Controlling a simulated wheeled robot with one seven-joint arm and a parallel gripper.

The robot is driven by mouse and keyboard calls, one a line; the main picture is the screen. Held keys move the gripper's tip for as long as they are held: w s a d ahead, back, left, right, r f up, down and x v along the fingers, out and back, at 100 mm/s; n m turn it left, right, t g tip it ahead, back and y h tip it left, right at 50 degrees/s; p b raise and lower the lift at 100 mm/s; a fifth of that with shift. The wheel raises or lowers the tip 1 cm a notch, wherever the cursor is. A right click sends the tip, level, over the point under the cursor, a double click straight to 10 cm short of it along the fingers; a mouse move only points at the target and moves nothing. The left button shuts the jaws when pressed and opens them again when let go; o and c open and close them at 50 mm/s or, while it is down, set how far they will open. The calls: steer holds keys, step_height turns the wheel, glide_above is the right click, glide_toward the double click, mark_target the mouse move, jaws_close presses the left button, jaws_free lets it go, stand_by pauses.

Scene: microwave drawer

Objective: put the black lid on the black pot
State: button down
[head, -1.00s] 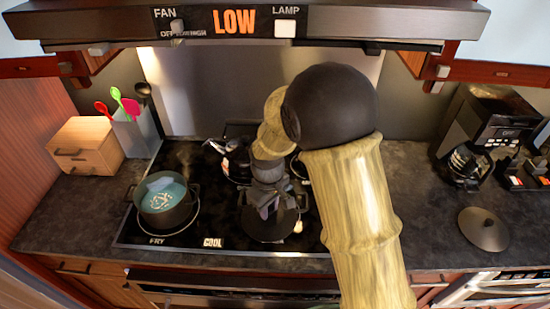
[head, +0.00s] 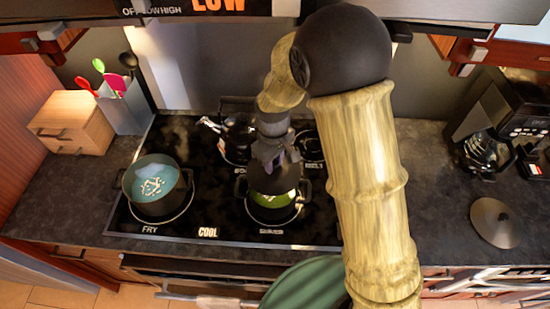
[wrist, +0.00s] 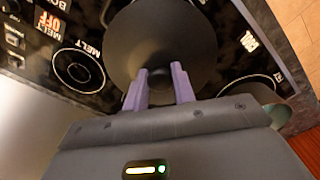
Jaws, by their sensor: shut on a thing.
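My gripper (head: 272,160) is shut on a dark round lid (head: 274,180), which it holds above the back part of a black pot (head: 273,215) with green contents. The pot stands on the front middle of the stove, and its green contents show below the lid. In the wrist view the lid (wrist: 165,40) fills the space beyond the two fingers and hides most of the pot. A second black pot (head: 157,205) with blue contents stands open at the front left. Another dark lid (head: 495,222) lies flat on the right counter.
A kettle (head: 235,140) stands behind on the stove. A wooden box (head: 70,122) and a utensil holder (head: 122,112) are at the left. A coffee machine (head: 515,125) stands at the right. The range hood (head: 200,12) hangs above. A green round thing (head: 305,285) shows low in front.

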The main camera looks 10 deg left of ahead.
mark_target(272, 176)
steer(key=shift+s+r, duration=0.1)
steer(key=shift+s, duration=0.3)
steer(key=shift+s+m, duration=0.1)
steer(key=shift+m, duration=0.2)
steer(key=shift+w+f+b, duration=0.15)
steer(key=shift+f+b, duration=0.8)
steer(key=shift+f, duration=0.55)
steer(key=shift+w+f+b, duration=0.1)
steer(key=shift+f+b, duration=0.85)
steer(key=shift+f, duration=0.5)
steer(key=shift+w, duration=0.1)
steer(key=shift+s+a, duration=0.15)
steer(key=shift+s, duration=0.1)
steer(key=shift+w, duration=0.1)
steer(key=shift+f, duration=0.45)
